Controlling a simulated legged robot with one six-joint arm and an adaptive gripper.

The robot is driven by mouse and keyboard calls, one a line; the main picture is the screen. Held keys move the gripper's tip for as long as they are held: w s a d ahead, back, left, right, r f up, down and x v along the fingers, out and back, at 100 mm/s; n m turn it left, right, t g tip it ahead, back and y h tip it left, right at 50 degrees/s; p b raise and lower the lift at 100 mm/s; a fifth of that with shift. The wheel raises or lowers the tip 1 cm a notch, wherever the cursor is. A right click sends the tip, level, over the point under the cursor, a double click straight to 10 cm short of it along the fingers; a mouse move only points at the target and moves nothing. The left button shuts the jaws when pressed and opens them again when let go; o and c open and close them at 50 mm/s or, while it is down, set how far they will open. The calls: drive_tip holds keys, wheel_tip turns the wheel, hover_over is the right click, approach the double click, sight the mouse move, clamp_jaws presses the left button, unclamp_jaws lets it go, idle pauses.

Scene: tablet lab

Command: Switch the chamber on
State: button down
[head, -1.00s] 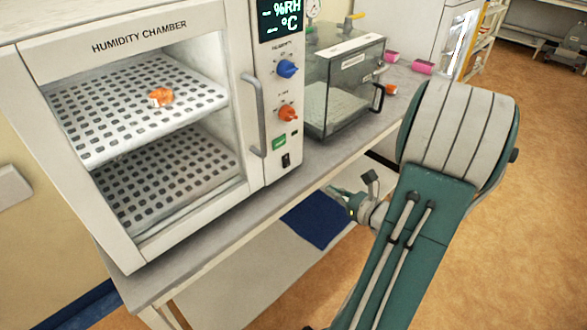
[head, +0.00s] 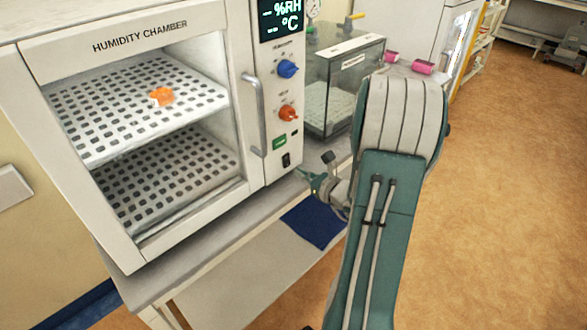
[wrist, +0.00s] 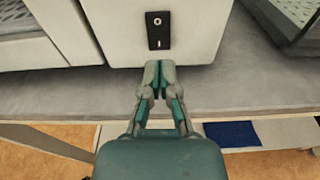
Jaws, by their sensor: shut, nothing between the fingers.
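The humidity chamber (head: 130,42) stands on the table, its door with a clear window shut. Its display (head: 281,18) shows dashes beside %RH and °C. A black rocker switch (head: 286,159) sits low on the control panel, and it shows large in the wrist view (wrist: 158,30), with a ring mark above a line mark. My gripper (head: 303,174) is shut and empty, just below and right of the switch in the head view. In the wrist view the closed fingertips (wrist: 159,66) point at the panel's lower edge, just below the switch. I cannot tell whether they touch the panel.
A blue knob (head: 288,69), an orange knob (head: 288,113) and a green label (head: 279,142) are above the switch. The door handle (head: 254,115) is left of them. A glass box (head: 340,75) stands to the right. An orange-capped item (head: 161,96) lies on the upper shelf.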

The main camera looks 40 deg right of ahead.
sight(288, 166)
drive_tip(key=shift+w+a+f, duration=0.1)
drive_tip(key=shift+w+f, duration=0.1)
drive_tip(key=shift+w, duration=1.35)
